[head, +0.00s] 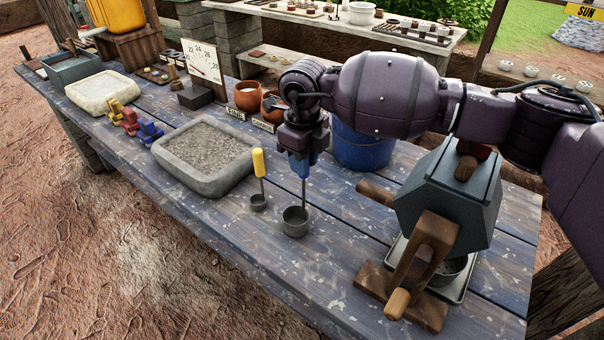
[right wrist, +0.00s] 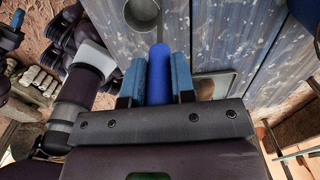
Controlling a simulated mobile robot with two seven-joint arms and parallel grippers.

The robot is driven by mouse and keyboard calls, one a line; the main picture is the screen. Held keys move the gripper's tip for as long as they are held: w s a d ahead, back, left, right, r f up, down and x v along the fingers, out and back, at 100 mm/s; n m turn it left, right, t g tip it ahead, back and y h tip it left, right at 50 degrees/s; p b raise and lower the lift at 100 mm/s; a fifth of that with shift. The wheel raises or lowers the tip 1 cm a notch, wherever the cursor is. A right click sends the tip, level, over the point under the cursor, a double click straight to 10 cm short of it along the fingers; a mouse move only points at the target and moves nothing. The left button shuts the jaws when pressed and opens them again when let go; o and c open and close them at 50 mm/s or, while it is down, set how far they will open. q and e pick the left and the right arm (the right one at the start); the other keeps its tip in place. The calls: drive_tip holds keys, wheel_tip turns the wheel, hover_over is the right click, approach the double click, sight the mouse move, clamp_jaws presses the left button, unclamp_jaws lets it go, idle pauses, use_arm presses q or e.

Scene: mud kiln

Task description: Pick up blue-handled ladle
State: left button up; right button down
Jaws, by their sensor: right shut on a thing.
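The blue-handled ladle (head: 295,219) stands upright on the blue table, its grey cup at the bottom and its thin stem rising to the blue handle. My right gripper (head: 304,160) is above it and shut on the blue handle. In the right wrist view the blue handle (right wrist: 159,75) sits between the two blue finger pads, with the cup (right wrist: 142,12) beyond it at the top edge. I cannot tell for sure whether the cup touches the table. My left gripper is not in view.
A yellow-handled ladle (head: 259,165) stands just left. A stone tray of gravel (head: 205,181) is left of it. A blue bucket (head: 361,146) stands behind, and a grey drum with a wooden crank (head: 440,200) stands right. The table's front strip is clear.

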wheel_tip(320, 180, up, 20)
drive_tip(key=p, duration=0.1)
drive_tip(key=shift+f, duration=0.25)
drive_tip(key=c, duration=1.6)
unclamp_jaws()
drive_tip(key=shift+c, duration=0.9)
drive_tip(key=shift+s+f, duration=0.1)
